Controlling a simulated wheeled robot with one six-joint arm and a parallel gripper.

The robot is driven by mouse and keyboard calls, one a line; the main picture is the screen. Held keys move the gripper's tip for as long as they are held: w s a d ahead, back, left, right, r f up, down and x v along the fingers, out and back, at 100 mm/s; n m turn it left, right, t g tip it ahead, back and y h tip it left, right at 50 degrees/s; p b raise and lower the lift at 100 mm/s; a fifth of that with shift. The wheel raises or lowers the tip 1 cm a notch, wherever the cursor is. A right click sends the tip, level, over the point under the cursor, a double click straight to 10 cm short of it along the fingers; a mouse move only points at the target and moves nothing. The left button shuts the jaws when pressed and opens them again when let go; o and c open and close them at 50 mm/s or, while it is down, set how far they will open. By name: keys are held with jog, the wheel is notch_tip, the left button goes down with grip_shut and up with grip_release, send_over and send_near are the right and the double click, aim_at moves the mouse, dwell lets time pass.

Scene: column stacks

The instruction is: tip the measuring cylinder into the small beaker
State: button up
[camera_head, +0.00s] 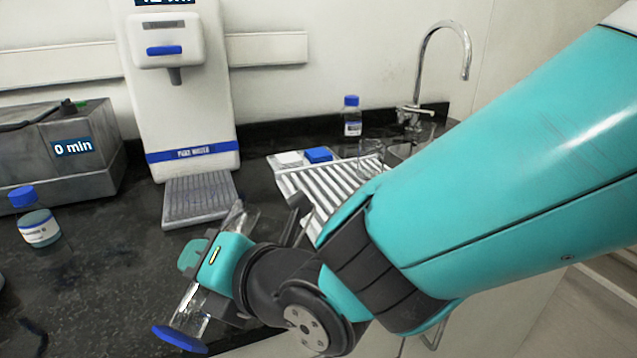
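The measuring cylinder (190,312) is a clear tube with a blue base at the front edge of the black counter. It leans, with its base at lower left and its clear upper end at upper right. My gripper (218,262) crosses the middle of the cylinder and appears to hold it. Its teal body hides the fingers' contact and that part of the tube. A clear glass vessel (370,158), which looks like the small beaker, stands by the ridged drying rack, close to the sink. My gripper is well in front and left of it. Its contents cannot be made out.
The white ridged rack (320,185) bears a blue and a white item. A blue-capped bottle (352,116) stands behind it, beside the tap (440,60). A water dispenser (180,90) with a grey tray, a grey bath (60,150) and another blue-capped bottle (38,220) are left.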

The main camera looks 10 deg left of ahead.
jog(key=shift+s+m+g+p, duration=0.1)
jog(key=shift+m+g+p, duration=0.4)
jog(key=shift+m+p, duration=0.2)
jog(key=shift+w+r+m+g+p, duration=0.25)
jog(key=shift+r+m+g+p, duration=0.3)
jog(key=shift+p, duration=0.75)
jog(key=shift+r+m+g+y, duration=0.35)
jog(key=shift+r+m, duration=0.1)
jog(key=shift+m, duration=0.1)
dwell(0.4)
jog(key=shift+s+r+b, duration=0.2)
jog(key=shift+s+b, duration=0.05)
jog(key=shift+b, duration=0.1)
jog(key=shift+r+m+g+b, duration=0.3)
jog(key=shift+r+m+g, duration=0.15)
jog(key=shift+m, duration=0.25)
dwell(0.8)
jog(key=shift+w+r, duration=0.1)
